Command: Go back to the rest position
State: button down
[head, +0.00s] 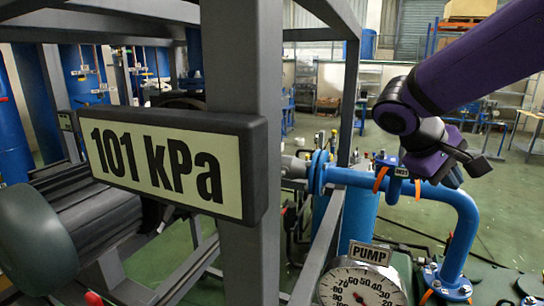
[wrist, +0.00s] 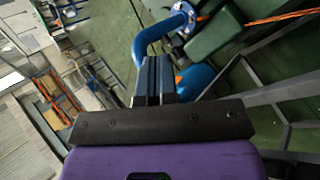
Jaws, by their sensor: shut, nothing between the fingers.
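My purple arm comes in from the upper right in the head view, with my gripper (head: 474,162) at its lower end, just above and right of a blue pipe (head: 440,188). I cannot tell from this view whether it touches the pipe. In the wrist view, the two dark fingers of my gripper (wrist: 155,62) lie side by side, shut, with nothing held. The blue pipe (wrist: 152,35) and its flange show beyond the fingers there.
A sign reading 101 kPa (head: 165,163) hangs on a grey frame post (head: 247,60) at the left. A round gauge (head: 360,285) sits under a PUMP label (head: 369,253). A dark motor (head: 50,235) stands lower left. Green floor (head: 510,205) is open at the right.

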jog(key=s+a+r+m+t+y, duration=0.1)
jog(key=s+a+m+t+y, duration=0.1)
jog(key=s+y, duration=0.6)
jog(key=shift+s+a+r+m+t+y, duration=0.25)
jog(key=shift+s+m+t, duration=0.85)
jog(key=shift+s, duration=2.65)
jog(key=shift+d+n+t, duration=0.1)
jog(key=shift+n+t, duration=0.2)
